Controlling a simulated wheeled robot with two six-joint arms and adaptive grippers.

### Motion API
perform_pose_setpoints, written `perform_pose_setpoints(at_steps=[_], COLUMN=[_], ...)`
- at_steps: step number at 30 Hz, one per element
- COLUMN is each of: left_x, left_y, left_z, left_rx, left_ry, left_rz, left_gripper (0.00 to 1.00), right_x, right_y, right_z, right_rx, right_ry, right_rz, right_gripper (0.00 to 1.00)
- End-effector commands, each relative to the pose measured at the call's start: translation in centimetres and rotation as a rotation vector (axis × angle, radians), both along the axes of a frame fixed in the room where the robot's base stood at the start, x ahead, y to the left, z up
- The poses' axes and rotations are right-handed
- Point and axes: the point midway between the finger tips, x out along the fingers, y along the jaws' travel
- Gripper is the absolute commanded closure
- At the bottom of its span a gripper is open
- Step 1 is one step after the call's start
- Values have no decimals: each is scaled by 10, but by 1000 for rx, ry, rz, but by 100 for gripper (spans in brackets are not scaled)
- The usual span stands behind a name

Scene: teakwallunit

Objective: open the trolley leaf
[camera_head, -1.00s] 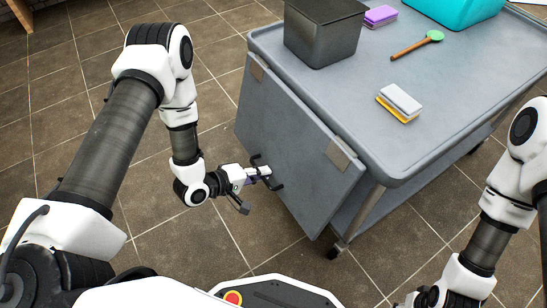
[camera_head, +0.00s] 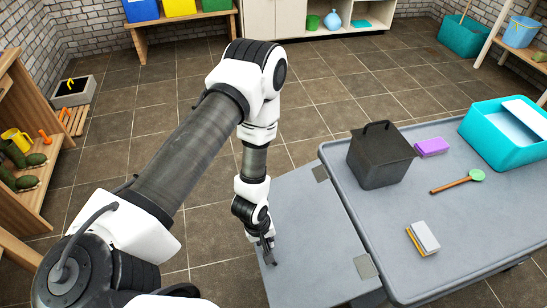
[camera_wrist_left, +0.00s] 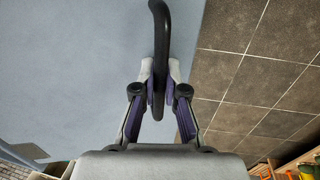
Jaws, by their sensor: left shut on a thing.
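The grey trolley (camera_head: 455,210) stands at the right of the head view. Its hinged leaf (camera_head: 312,225) sticks out from the trolley's left side, its face roughly level with the top; I cannot tell whether it is fully flat. My left gripper (camera_head: 267,250) is at the leaf's outer edge. In the left wrist view the gripper (camera_wrist_left: 160,88) is shut on a dark curved handle (camera_wrist_left: 161,35), with the pale blue-grey leaf (camera_wrist_left: 70,70) to the left. The handle is mostly hidden in the head view. My right gripper is out of view.
On the trolley top are a dark bin (camera_head: 380,160), a purple sponge (camera_head: 432,147), a green-headed brush (camera_head: 460,182), a white-and-yellow sponge (camera_head: 423,239) and a teal tub (camera_head: 505,135). Shelves (camera_head: 30,150) stand at the left. Tiled floor is clear beyond the leaf.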

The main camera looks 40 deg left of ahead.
Motion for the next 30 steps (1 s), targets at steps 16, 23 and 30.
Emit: perform_pose_setpoints(at_steps=[16, 23, 30], left_x=[2, 3, 4], left_y=[-1, -2, -2], left_z=[87, 93, 93], left_rx=[-7, -6, -7], left_ry=[-10, -10, -12], left_rz=[-2, -1, -2], left_gripper=[100, 100, 100], right_x=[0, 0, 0], right_y=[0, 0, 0], right_z=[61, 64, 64], right_rx=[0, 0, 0], right_ry=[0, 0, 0], right_rz=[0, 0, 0], right_gripper=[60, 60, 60])
